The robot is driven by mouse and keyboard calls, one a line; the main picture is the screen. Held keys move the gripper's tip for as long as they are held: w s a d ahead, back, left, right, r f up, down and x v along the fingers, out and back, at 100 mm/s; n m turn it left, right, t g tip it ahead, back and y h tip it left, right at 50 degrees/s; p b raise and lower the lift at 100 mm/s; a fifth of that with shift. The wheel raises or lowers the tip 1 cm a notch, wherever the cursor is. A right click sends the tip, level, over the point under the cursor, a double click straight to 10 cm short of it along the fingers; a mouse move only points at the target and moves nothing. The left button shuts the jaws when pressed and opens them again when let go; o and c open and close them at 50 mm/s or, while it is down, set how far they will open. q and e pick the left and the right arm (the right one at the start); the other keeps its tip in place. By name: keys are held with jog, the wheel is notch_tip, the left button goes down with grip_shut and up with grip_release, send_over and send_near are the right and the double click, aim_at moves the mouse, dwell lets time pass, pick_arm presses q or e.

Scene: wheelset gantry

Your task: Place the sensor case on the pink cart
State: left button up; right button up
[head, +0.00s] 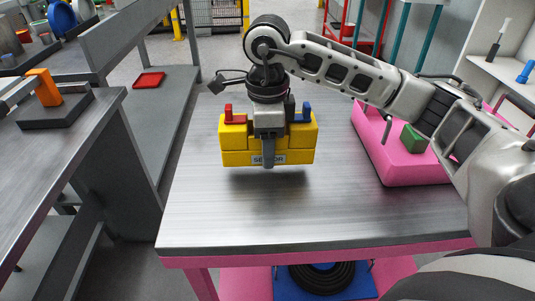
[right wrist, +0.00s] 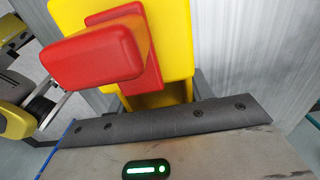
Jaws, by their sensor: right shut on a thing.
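The sensor case (head: 232,158) is a yellow box with a "SENSOR" label, a red part on its left and a blue part on its right. My right gripper (head: 268,160) is shut on it from above, and a finger shows over its front. The case is level, with a shadow under it, and looks slightly above the cart top. The pink cart (head: 300,222) has a grey metal top and a pink frame. In the right wrist view, the yellow case (right wrist: 178,40) and its red part (right wrist: 95,55) are close to my gripper. My left gripper is not in view.
A pink box-like thing (head: 400,168) with a green block (head: 413,139) is on the right of the cart top, under my right arm. The cart's front and left are clear. A coiled black hose (head: 325,275) lies below. A grey bench (head: 75,145) stands left.

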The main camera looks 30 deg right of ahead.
notch_tip(320, 180, down, 3)
dwell(0.3)
jog(key=shift+f, duration=0.2)
jog(key=o, duration=1.2)
jog(key=shift+c, duration=0.2)
jog(key=shift+r, duration=0.15)
